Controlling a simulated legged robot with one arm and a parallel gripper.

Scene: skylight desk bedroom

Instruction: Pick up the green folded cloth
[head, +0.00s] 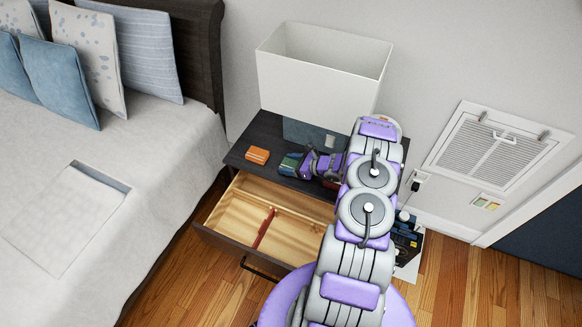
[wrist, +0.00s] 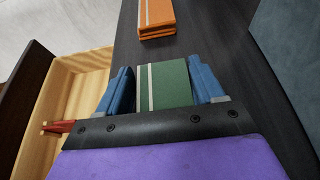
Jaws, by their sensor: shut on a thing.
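The green folded cloth (wrist: 172,84) has a pale stripe and lies over the dark nightstand top, between the two blue fingers of my gripper (wrist: 165,85) in the wrist view. My gripper is shut on it. In the head view the cloth (head: 290,164) shows small at the left of my gripper (head: 292,166), partly hidden by it. Whether the cloth still touches the nightstand top, I cannot tell.
An orange folded cloth (head: 257,155) lies left of the green one on the nightstand (head: 240,147). A lamp with a white shade (head: 315,80) stands behind. The drawer (head: 233,213) below is open, with a red object (head: 265,229) inside. The bed (head: 150,170) is at left.

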